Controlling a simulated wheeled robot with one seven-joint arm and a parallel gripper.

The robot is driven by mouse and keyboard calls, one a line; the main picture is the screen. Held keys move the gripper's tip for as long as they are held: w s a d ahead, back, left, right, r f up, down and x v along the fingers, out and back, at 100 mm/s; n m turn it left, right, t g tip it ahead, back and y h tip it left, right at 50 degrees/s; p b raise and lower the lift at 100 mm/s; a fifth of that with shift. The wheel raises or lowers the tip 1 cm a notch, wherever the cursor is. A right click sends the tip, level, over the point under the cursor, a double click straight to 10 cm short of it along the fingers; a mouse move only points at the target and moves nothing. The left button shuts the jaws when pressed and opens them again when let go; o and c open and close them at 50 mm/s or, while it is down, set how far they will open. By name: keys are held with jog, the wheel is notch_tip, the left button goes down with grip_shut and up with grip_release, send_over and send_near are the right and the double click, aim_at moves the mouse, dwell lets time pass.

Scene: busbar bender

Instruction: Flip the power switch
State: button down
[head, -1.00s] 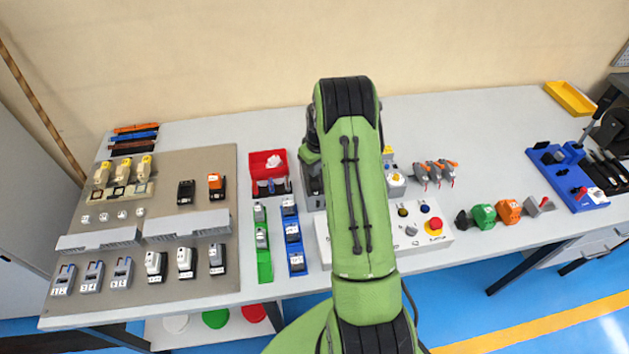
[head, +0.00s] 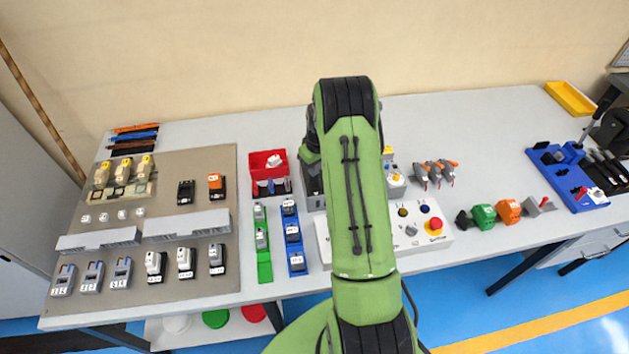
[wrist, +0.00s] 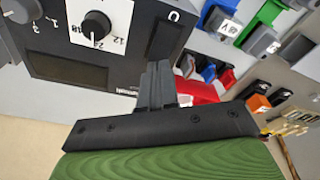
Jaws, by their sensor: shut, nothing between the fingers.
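The wrist view shows a dark box (wrist: 68,70) with a white dial plate and a black knob (wrist: 95,26), marked with numbers such as 12 and 18. A "0" mark shows at the box's upper right. I cannot clearly make out the power switch; it may be hidden by my fingers. My gripper (wrist: 157,80) is shut and empty, its fingers in front of the box's right part. I cannot tell whether they touch it. In the head view my arm hides the gripper and most of the grey box (head: 314,185).
Blue (head: 294,245) and green (head: 262,250) rails and a red bin (head: 267,163) are to the left. Several coloured parts stand further right.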

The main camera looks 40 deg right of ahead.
jog(key=shift+f+b, duration=0.85)
jog(key=shift+f, duration=0.2)
dwell(0.4)
jog(key=shift+r+p, duration=2.1)
jog(key=shift+r, duration=1.55)
jog(key=shift+f, duration=0.1)
